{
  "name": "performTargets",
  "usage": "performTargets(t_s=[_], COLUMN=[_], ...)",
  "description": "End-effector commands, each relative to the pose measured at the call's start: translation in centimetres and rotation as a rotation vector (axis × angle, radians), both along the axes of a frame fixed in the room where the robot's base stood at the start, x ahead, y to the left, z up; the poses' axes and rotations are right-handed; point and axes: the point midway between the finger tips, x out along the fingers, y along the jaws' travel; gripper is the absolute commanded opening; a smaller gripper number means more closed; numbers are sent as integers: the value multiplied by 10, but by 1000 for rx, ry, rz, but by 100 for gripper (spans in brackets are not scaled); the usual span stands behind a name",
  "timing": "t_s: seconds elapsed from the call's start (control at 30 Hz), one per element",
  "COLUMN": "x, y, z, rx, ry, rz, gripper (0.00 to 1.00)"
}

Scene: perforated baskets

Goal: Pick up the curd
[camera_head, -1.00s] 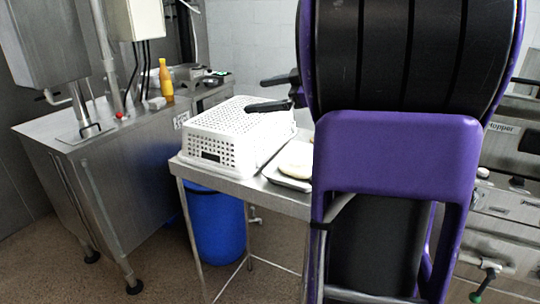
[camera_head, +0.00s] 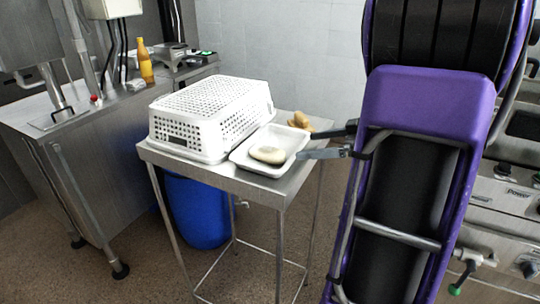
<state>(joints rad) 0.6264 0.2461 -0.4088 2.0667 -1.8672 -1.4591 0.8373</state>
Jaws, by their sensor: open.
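A pale, rounded, flattish lump that looks like the curd (camera_head: 268,155) lies in a shallow white tray (camera_head: 291,139) on the steel table. My gripper (camera_head: 306,145) is at the tray's right side, its two dark fingers apart and pointing left toward the curd. Nothing shows between the fingers. The curd is a short way left of the fingertips and looks apart from them. The height of the fingers over the tray is hard to tell.
An upturned white perforated basket (camera_head: 215,105) stands left of the tray on the steel table (camera_head: 262,194). Several tan lumps (camera_head: 300,121) lie behind the tray. A blue bin (camera_head: 197,212) is below. A steel counter with a yellow bottle (camera_head: 146,64) stands at left.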

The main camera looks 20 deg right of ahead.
Motion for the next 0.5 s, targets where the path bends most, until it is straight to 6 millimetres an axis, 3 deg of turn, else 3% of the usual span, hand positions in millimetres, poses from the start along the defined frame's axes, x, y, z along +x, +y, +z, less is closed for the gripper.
performTargets(t_s=[0.3, 0.5], x=[49, 61], y=[38, 47], z=[-28, -33], rx=[0, 0], ry=[1, 0], rz=[1, -1], gripper=[100, 100])
